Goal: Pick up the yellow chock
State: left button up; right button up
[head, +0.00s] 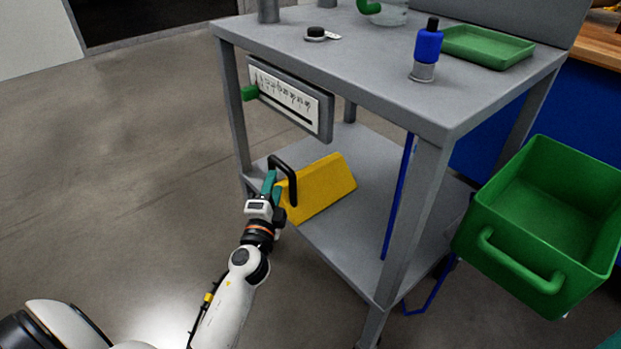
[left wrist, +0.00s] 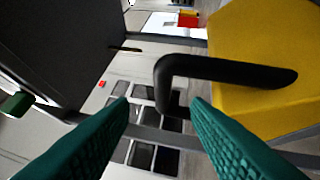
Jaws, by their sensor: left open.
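The yellow chock (head: 325,188) is a wedge block on the lower shelf of the grey stand, with a black bar handle (head: 284,165) at its left end. My left gripper (head: 270,184) is at that handle end. In the left wrist view its two teal fingers (left wrist: 160,105) are spread wide with nothing held between them. The bent end of the black handle (left wrist: 225,68) shows just beyond the fingertips, in front of the gap and towards the right finger. The yellow body (left wrist: 262,45) fills the upper right there. My right gripper is not in view.
The grey stand's top (head: 365,75) overhangs the shelf (head: 345,240), with a gauge panel (head: 290,97) under its left edge. Its front leg (head: 412,220) stands right of the chock. A green bin (head: 545,225) is at the right. The floor at left is clear.

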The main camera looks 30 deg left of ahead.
pick_arm(q)
jog(key=r, duration=0.1)
send_over(285, 180)
jog(key=shift+s+b, duration=0.1)
jog(key=shift+b, duration=0.25)
grip_shut()
jog(key=shift+r, duration=0.1)
